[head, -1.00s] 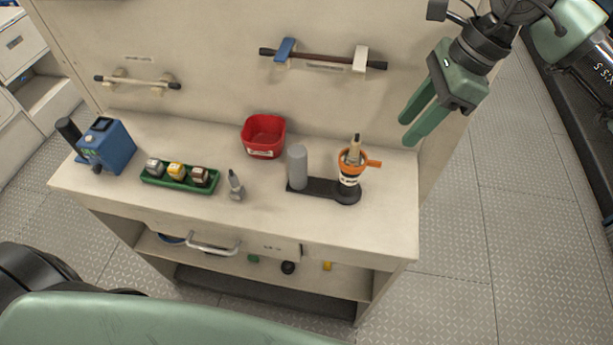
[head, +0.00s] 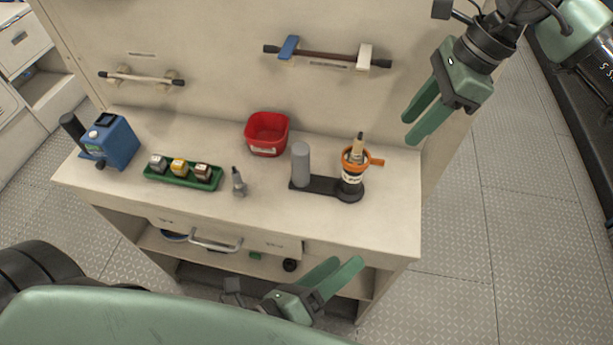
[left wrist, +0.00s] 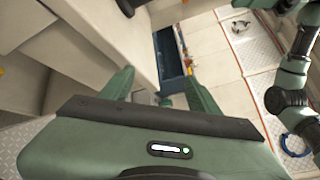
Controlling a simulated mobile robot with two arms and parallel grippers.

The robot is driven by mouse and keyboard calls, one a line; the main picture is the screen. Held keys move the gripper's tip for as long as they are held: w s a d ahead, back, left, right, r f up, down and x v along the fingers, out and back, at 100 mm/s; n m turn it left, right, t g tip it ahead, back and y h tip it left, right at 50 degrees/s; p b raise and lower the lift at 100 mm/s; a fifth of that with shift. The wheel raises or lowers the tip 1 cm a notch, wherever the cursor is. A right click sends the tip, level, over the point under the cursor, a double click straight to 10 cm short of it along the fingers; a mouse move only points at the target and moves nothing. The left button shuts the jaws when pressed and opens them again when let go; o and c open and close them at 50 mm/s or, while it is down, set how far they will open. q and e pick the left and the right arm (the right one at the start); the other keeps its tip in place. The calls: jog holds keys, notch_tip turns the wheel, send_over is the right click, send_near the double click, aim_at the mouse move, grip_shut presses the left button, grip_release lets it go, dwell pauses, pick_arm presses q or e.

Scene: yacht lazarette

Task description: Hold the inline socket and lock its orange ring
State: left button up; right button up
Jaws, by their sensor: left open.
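The inline socket (head: 352,172) stands upright at the right of the bench, a pale body with dark lettering, set on a black stand (head: 322,187). Its orange ring (head: 345,156) sits round the top, with a tab pointing right. A tan plug-like piece (head: 358,142) rises out of the ring. My left gripper (head: 345,272) is open and empty, low in front of the bench's front edge, apart from the socket. Its fingers also show spread in the left wrist view (left wrist: 160,92). My right gripper (head: 410,128) is open and empty in the air, right of and above the socket.
A grey cylinder (head: 301,164) stands on the stand's left end. A red bin (head: 267,133), a small grey tool (head: 238,182), a green tray (head: 184,174) with three small items and a blue device (head: 110,143) share the bench. Rails hang on the back wall. The front bench strip is clear.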

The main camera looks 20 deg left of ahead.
pick_arm(q)
jog(key=w+a+r+n+t+y, duration=0.3)
jog(key=w+a+r+y, duration=0.3)
jog(key=r+y, duration=0.3)
jog(key=w+a+r+n+t+y, duration=0.3)
jog(key=w+a+r+y, duration=0.2)
jog(key=w+r+y, duration=0.4)
jog(key=m+g+y, duration=0.1)
jog(key=g+y, duration=0.1)
jog(key=g, duration=0.1)
send_over(303, 167)
jog(key=s, duration=0.3)
notch_tip(303, 167, down, 6)
jog(key=f+m, duration=0.1)
jog(key=f, duration=0.1)
jog(key=d+f+m+g, duration=0.1)
jog(key=f, duration=0.2)
jog(key=f+m+g+h, duration=0.1)
jog(key=f, duration=0.2)
jog(key=shift+w+d+f+m, duration=0.25)
jog(key=shift+d+m, duration=0.05)
jog(key=shift+w+a+f, duration=0.1)
jog(key=shift+w+f, duration=0.05)
jog(key=shift+f, duration=0.1)
jog(key=x, duration=0.7)
jog(key=shift+w, duration=0.2)
